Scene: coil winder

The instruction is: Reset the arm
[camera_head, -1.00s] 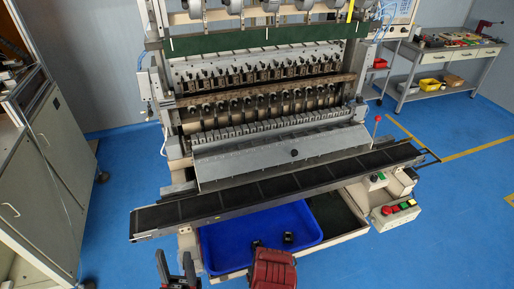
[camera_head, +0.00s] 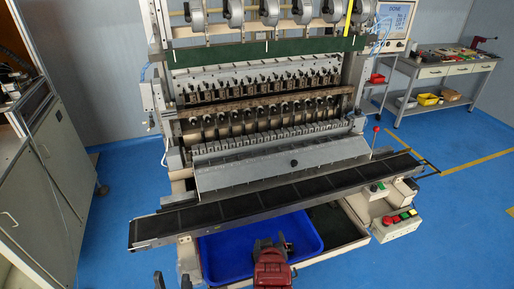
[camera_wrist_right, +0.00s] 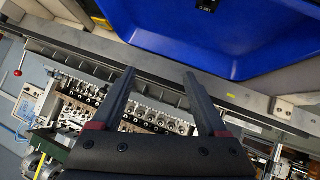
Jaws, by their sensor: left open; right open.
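My left gripper (camera_head: 172,281) is at the bottom edge of the head view, with only its two fingertips showing, apart and empty. It is below and left of the blue bin (camera_head: 222,262). My right gripper (camera_wrist_right: 159,77) shows in the right wrist view with its two dark fingers spread and nothing between them. In that view the blue bin (camera_wrist_right: 225,35) lies beyond the fingertips.
The coil winder (camera_head: 270,110) fills the middle, with a long dark conveyor (camera_head: 270,202) along its front. A control box (camera_head: 397,225) with red and green buttons is at the right. A cabinet (camera_head: 45,180) stands left, a workbench (camera_head: 440,72) back right. Blue floor is free around.

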